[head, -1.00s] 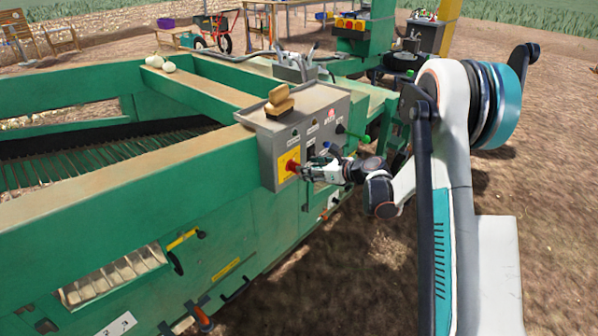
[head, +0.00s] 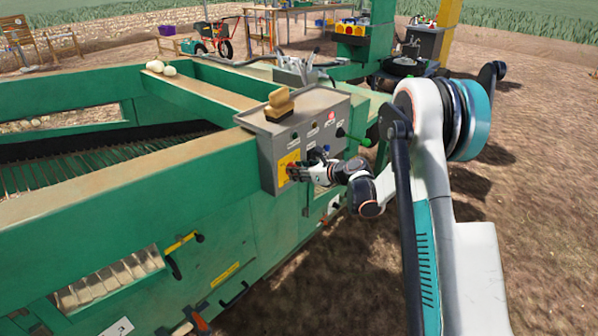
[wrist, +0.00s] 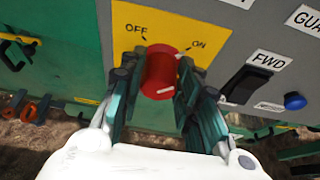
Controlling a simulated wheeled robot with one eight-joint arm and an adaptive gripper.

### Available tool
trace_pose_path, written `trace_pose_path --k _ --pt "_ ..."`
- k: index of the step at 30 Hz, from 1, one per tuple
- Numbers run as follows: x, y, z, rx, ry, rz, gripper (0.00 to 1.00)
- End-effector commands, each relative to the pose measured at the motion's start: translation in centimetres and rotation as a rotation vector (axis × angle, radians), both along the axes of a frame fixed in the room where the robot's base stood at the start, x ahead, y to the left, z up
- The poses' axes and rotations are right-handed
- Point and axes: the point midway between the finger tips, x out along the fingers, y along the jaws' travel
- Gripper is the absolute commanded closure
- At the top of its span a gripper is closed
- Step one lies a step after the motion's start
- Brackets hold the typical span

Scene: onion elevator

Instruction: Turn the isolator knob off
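The red isolator knob (wrist: 160,72) sits on a yellow plate (wrist: 210,45) marked OFF at upper left and ON at upper right. A pale mark shows on the knob's upper right, towards ON. My gripper (wrist: 161,75) has one dark finger on each side of the knob, close against its edges. I cannot tell whether both fingers press on it. In the head view my gripper (head: 292,172) is at the yellow plate on the grey control box (head: 266,160) and hides most of the knob.
Right of the plate are a black FWD switch (wrist: 248,84) and a blue button (wrist: 295,101). A tan brush-like object (head: 279,104) lies on the control box. The green machine frame (head: 170,200) fills the left. Open dirt ground (head: 530,200) lies to the right.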

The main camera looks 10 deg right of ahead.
Motion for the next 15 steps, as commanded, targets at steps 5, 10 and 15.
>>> trace_pose_path --k 5,10,15 --pt "-0.01 0.01 -0.01 -0.003 -0.002 0.000 0.94" --pt "-0.05 0.09 -0.04 -0.028 -0.021 0.002 0.94" --pt "-0.13 0.15 -0.09 -0.096 -0.070 0.001 0.94"
